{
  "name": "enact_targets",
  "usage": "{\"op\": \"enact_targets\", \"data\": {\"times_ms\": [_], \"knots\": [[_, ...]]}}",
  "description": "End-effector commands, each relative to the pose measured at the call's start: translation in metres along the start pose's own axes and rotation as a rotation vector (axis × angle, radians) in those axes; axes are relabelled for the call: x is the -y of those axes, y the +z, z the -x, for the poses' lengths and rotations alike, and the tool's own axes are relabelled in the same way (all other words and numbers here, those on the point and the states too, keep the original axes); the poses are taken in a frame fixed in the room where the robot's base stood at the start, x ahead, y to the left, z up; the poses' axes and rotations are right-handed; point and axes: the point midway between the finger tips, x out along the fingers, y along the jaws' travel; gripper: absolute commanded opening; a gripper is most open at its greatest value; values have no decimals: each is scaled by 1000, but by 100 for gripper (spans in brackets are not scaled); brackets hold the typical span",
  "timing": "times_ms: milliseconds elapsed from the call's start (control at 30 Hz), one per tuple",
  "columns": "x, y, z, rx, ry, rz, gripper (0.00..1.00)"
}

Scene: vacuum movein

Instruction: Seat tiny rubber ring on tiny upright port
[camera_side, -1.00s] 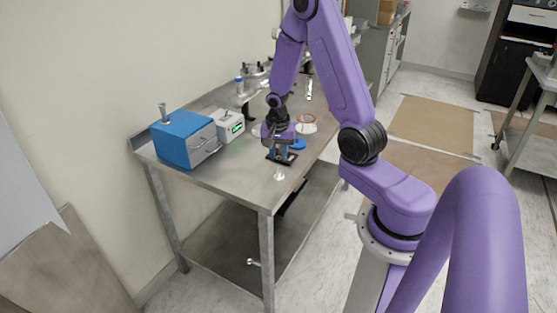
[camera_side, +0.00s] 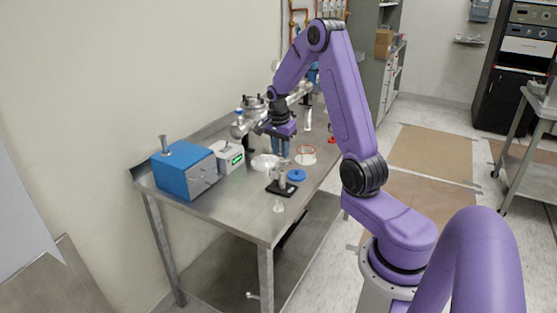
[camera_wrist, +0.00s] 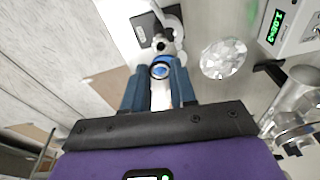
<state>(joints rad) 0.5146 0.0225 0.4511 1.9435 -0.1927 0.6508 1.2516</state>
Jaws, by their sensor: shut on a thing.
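In the side view my gripper (camera_side: 279,153) is above the table, behind and above a black stand (camera_side: 277,188). The tiny upright port (camera_side: 282,177) rises from that stand. In the wrist view a metal port-like end (camera_wrist: 165,37) shows just beyond the held ring, apart from it in the picture. The ring is too small to make out in the side view.
A clear faceted dish (camera_wrist: 223,59) is close to the right of my fingers in the wrist view. A blue box (camera_side: 185,170), a white display box (camera_side: 228,157) and metal pipework (camera_side: 262,120) stand along the wall side.

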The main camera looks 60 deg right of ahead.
Motion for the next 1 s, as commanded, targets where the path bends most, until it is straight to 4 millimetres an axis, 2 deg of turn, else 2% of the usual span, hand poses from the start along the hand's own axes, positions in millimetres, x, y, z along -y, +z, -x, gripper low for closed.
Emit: {"op": "enact_targets", "data": {"times_ms": [67,200,1000], "knots": [[3,-9,-1,-1,2,-41,4],[4,-13,-4,0,5,-68,4],[2,-4,-60,0,5,-66,4]]}}
